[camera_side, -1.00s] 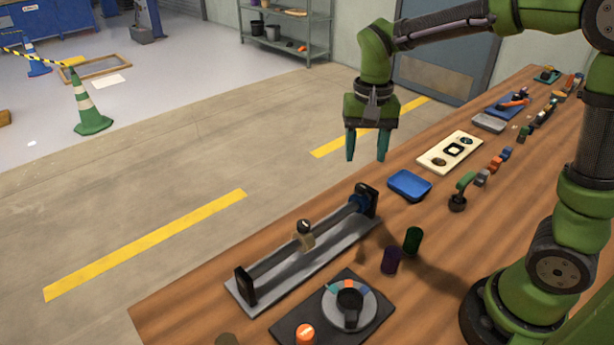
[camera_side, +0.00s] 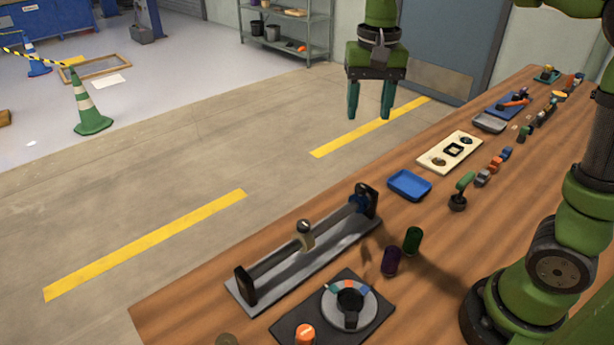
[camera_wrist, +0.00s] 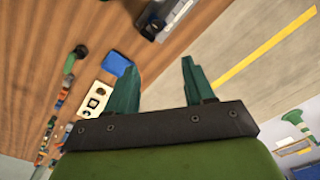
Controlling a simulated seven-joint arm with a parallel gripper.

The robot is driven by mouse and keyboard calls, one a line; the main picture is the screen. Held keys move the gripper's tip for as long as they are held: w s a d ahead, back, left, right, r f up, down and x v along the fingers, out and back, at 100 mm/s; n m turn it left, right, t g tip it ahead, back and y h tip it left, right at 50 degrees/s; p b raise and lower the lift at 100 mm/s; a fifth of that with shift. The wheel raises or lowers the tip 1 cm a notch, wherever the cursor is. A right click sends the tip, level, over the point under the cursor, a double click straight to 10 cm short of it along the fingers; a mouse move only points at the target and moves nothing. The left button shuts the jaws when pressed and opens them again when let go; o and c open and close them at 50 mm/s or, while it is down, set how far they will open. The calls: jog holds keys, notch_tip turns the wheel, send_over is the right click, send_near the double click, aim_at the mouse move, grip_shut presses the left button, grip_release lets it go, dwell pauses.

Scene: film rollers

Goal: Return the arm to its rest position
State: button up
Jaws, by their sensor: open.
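My gripper (camera_side: 370,102) hangs high in the side view, fingers pointing down, well above the bench top. Its two teal fingers are apart with nothing between them. In the wrist view my gripper (camera_wrist: 158,88) also shows open and empty, with the wooden bench and floor beyond it. My green arm rises out of the top of the side view, so part of it is hidden.
The wooden bench (camera_side: 440,240) holds a rail fixture (camera_side: 305,262), a dial plate (camera_side: 335,312), purple (camera_side: 391,261) and green (camera_side: 412,240) cylinders, a blue tray (camera_side: 409,185) and a cream panel (camera_side: 450,152). Several small parts line the back. The air around my gripper is clear.

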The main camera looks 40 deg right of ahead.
jog(key=s+a+f+n+t+y, duration=0.1)
jog(key=s+n+t, duration=0.1)
jog(key=s, duration=0.4)
jog(key=s+a+f+n+t+y, duration=0.1)
jog(key=s+f+n+t, duration=0.1)
jog(key=s+t, duration=0.2)
jog(key=s, duration=0.3)
jog(key=shift+a+t, duration=0.2)
jog(key=shift+t, duration=0.2)
